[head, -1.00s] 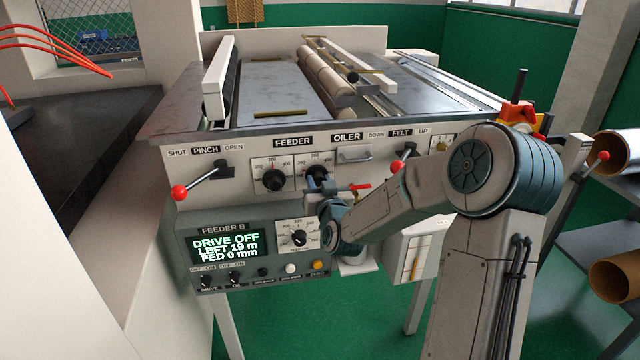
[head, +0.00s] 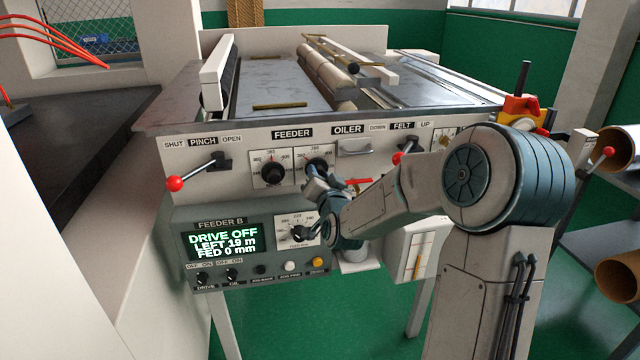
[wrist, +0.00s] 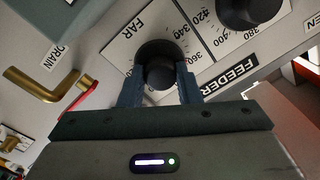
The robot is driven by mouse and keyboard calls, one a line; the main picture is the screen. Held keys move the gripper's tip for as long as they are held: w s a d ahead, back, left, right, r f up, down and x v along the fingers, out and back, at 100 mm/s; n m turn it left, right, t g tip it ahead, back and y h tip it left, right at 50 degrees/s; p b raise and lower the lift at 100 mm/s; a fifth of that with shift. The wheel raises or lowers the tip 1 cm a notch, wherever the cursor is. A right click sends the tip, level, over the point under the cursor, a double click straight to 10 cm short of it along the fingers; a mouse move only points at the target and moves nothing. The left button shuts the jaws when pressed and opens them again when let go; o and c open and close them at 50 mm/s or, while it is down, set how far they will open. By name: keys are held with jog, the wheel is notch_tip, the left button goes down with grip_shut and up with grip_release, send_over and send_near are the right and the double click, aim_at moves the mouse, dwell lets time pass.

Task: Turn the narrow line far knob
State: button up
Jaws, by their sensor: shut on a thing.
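The far knob (wrist: 158,55) is a round black knob on a white dial plate marked FAR in the wrist view. In the head view it is the right one of two knobs (head: 318,166) under the FEEDER label. My gripper (wrist: 161,85) has one finger on each side of the knob and is shut on it. In the head view my gripper (head: 315,182) reaches the knob from below right. The knob's pointer and much of its scale are hidden. The other feeder knob (head: 273,173) is free to its left.
A red-balled pinch lever (head: 175,184) sticks out at left, and a felt lever (head: 397,158) at right. Below is the Feeder B control box (head: 225,243), reading DRIVE OFF, LEFT 19 m, FED 0 mm. A brass drain handle (wrist: 45,86) is near my gripper.

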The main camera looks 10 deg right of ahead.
jog(key=m+b, duration=0.2)
jog(key=m, duration=0.2)
jog(key=shift+f+m, duration=0.15)
jog(key=shift+m, duration=0.15)
jog(key=m+b, duration=0.1)
jog(key=m, duration=0.3)
jog(key=shift+b, duration=0.3)
jog(key=shift+m+h, duration=0.3)
jog(key=shift+m, duration=0.1)
jog(key=o, duration=1)
jog(key=shift+c, duration=0.2)
jog(key=s+p, duration=0.1)
jog(key=s, duration=1.2)
jog(key=shift+s+f, duration=0.15)
jog(key=shift+s, duration=0.25)
